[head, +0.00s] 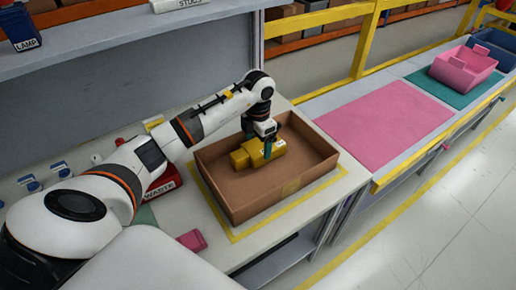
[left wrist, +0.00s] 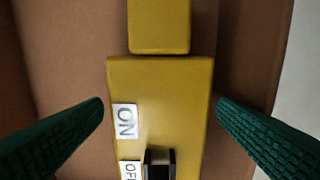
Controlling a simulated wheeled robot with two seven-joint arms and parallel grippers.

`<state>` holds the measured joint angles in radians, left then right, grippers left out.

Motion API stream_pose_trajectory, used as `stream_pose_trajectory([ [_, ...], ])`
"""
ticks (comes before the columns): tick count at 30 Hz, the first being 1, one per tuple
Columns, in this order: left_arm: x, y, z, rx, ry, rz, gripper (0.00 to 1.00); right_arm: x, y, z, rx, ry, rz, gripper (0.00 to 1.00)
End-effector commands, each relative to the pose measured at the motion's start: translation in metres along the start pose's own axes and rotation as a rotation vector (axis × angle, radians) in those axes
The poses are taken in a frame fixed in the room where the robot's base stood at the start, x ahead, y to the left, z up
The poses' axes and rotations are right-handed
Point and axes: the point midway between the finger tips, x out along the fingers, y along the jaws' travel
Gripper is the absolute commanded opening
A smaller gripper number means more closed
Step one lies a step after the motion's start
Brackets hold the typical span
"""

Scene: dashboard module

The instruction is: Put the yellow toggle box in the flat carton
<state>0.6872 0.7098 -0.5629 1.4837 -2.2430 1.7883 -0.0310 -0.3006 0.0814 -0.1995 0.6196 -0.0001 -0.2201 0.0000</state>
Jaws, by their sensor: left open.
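The yellow toggle box (head: 240,158) lies inside the flat carton (head: 240,207), on its brown floor. In the left wrist view the yellow toggle box (left wrist: 160,85) shows ON and OFF labels and a black switch at the bottom edge. My left gripper (head: 268,150) is down in the carton over the box. Its two green fingers stand apart on either side of the box, with gaps between them and the box in the left wrist view (left wrist: 160,112). The gripper hides part of the box in the head view. My right gripper is not in view.
The carton stands inside a yellow outline on the pale table. A red WASTE bin (head: 162,186) and a pink block (head: 191,240) are left of it. A shelf (head: 130,35) overhangs the back left. A pink mat (head: 385,125) and pink tote (head: 463,70) lie right.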

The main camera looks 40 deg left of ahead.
Motion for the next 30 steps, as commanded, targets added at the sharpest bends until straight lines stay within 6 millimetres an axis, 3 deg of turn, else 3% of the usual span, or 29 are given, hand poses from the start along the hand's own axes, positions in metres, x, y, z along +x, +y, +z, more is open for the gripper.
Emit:
stream_pose_trajectory([
  [6,-0.048,-0.001,-0.001,0.0,0.005,-0.004,0.82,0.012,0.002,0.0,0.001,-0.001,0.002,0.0],
  [12,-0.079,0.0,-0.001,0.0,0.003,-0.002,0.82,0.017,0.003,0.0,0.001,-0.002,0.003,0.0],
  [18,-0.089,0.0,0.0,0.0,0.0,0.0,0.82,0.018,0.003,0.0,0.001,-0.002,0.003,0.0],
  [30,-0.089,0.0,0.0,0.0,0.0,0.0,0.82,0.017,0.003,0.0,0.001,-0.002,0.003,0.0],
])
